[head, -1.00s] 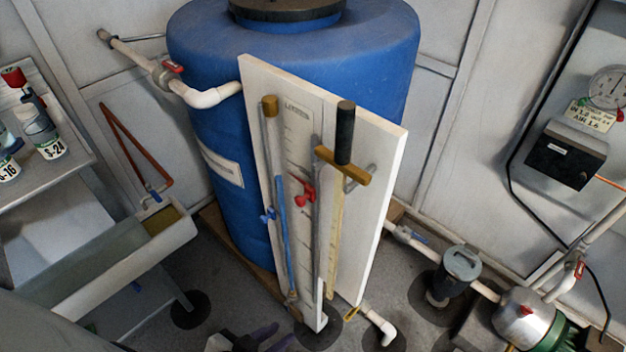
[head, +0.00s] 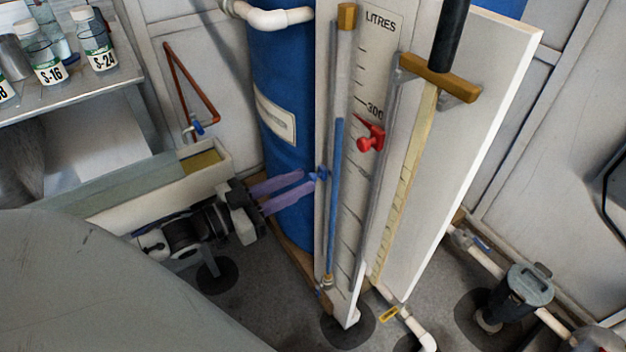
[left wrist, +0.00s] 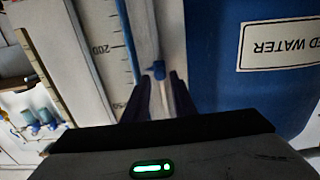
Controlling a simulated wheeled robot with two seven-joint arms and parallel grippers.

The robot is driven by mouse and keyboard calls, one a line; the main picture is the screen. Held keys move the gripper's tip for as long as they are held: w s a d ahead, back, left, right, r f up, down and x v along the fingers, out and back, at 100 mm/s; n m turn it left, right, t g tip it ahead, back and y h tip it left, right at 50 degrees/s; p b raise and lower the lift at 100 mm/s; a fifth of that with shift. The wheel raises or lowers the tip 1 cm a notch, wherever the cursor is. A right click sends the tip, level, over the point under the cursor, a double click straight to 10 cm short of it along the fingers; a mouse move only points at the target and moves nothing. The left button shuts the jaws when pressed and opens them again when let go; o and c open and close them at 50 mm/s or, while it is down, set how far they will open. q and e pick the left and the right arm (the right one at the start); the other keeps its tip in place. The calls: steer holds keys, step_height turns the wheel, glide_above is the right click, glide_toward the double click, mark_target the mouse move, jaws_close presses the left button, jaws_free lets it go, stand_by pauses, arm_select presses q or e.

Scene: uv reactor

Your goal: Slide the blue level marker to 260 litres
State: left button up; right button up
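The small blue level marker (head: 322,173) sits on the left edge of the white gauge board, beside the sight tube with its blue column (head: 336,190). It is clearly below the 300 mark. The left wrist view is upside down; there the blue marker (left wrist: 157,68) appears between the 200 and 250 marks. My left gripper (head: 307,182) has purple fingers pointing right at the marker. In the left wrist view the fingers (left wrist: 160,84) are apart, with the marker at or just beyond their tips; contact cannot be told. My right gripper is out of view.
A red marker (head: 370,138) sits on the rail right of the scale. A dipstick with a black handle (head: 452,35) and wooden crosspiece (head: 440,78) stands beside it. The blue tank (head: 280,75) is behind. A trough (head: 165,200) lies left, below bottles on a shelf.

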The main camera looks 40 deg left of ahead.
mark_target(310, 178)
arm_select(q)
steer(key=shift+b+x, duration=0.4)
steer(key=shift+x, duration=1.9)
jaws_close()
